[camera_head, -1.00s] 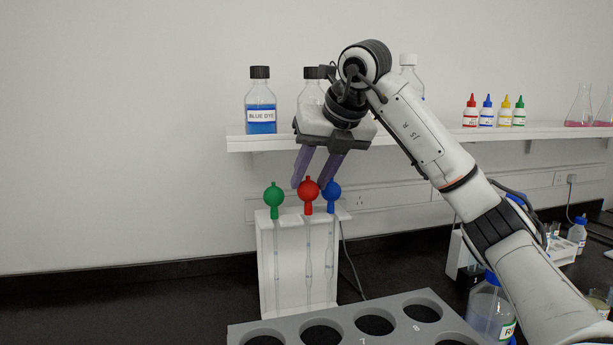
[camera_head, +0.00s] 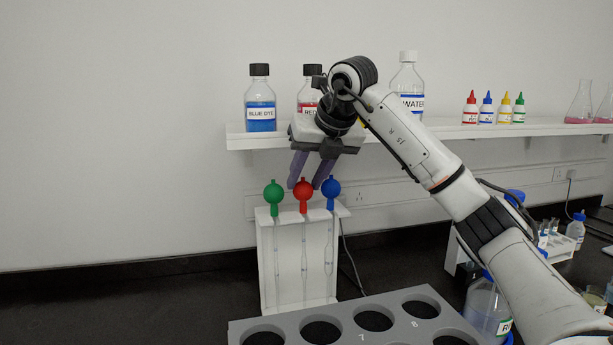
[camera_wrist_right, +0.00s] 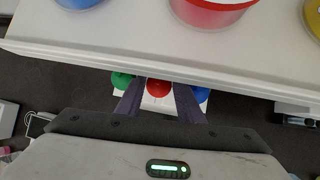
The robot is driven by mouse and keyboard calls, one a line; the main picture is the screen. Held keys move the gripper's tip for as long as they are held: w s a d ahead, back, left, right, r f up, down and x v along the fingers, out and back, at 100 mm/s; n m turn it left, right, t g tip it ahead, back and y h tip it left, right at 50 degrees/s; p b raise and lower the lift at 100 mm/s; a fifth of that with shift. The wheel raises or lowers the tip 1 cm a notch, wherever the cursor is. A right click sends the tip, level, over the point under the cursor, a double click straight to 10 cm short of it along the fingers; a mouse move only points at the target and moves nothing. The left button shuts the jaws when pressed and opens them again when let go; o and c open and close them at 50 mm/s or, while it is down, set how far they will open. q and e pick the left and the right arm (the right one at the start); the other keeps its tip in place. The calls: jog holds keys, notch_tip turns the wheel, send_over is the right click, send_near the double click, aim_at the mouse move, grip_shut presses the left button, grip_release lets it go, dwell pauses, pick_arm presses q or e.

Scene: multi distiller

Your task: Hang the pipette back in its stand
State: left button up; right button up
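The red-bulbed pipette (camera_head: 303,190) hangs upright in the middle of the white stand (camera_head: 267,262), its glass stem in front of the panel. The green-bulbed pipette (camera_head: 274,196) hangs to its left and the blue-bulbed pipette (camera_head: 331,192) to its right. My right gripper (camera_head: 306,185) points down at the red bulb, its fingers apart. In the right wrist view the red bulb (camera_wrist_right: 158,88) shows between the two fingers (camera_wrist_right: 158,98) with gaps beside it, and the fingers partly cover the green and blue bulbs. My left gripper is not in view.
A white shelf (camera_head: 250,143) with a blue dye bottle (camera_head: 260,100), a red dye bottle and a water bottle (camera_head: 407,80) is close behind and beside my right gripper. A grey rack with round holes (camera_head: 285,328) stands in front. My right arm spans the right side.

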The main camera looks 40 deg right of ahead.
jog(key=shift+o, duration=0.5)
jog(key=shift+r, duration=0.4)
jog(key=p+v, duration=0.1)
jog(key=v, duration=1.1)
jog(key=shift+p, duration=0.35)
